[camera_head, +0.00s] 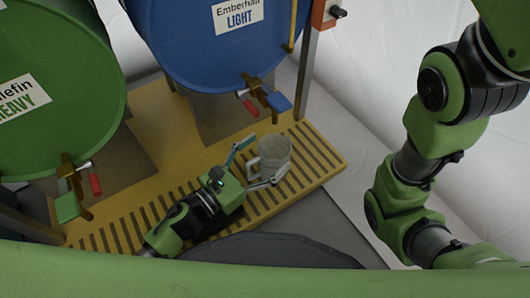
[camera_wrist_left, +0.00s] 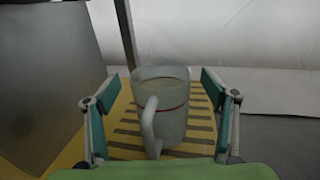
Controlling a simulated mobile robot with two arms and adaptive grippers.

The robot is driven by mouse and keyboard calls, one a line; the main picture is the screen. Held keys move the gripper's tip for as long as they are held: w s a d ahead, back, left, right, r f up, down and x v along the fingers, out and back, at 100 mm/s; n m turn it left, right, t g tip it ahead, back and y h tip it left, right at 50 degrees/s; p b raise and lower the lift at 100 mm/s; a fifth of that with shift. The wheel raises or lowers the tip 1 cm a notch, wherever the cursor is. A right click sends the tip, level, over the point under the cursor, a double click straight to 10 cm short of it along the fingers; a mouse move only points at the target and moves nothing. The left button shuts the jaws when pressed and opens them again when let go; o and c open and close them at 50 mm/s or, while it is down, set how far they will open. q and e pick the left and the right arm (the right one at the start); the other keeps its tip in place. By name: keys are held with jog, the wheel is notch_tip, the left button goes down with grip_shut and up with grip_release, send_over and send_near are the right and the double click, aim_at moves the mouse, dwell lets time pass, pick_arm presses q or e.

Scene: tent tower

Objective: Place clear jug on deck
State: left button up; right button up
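The clear jug (camera_head: 272,160) stands upright on the yellow slatted deck (camera_head: 318,172), below the blue barrel's tap. In the left wrist view the jug (camera_wrist_left: 165,100) is translucent, with a red line around it and its handle facing me. It seems to hold some liquid. My left gripper (camera_head: 255,164) is open, with one finger on each side of the jug. In the left wrist view the left gripper (camera_wrist_left: 163,112) shows gaps between both fingers and the jug. My right arm shows at the right of the head view, but its gripper is out of view.
A blue barrel (camera_head: 205,50) labelled "LIGHT" with a tap (camera_head: 264,95) stands behind the jug. A green barrel (camera_head: 60,100) with a red-handled tap (camera_head: 78,180) stands at left. An upright post (camera_head: 307,70) rises from the deck. Deck slats left of my left gripper are clear.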

pick_arm(q)
jog(key=shift+r, duration=0.1)
jog(key=shift+s+a+r, duration=0.1)
jog(key=p+v, duration=0.4)
jog(key=v, duration=0.6)
jog(key=shift+s+a, duration=0.15)
jog(key=shift+s, duration=0.05)
jog(key=shift+s+a, duration=0.45)
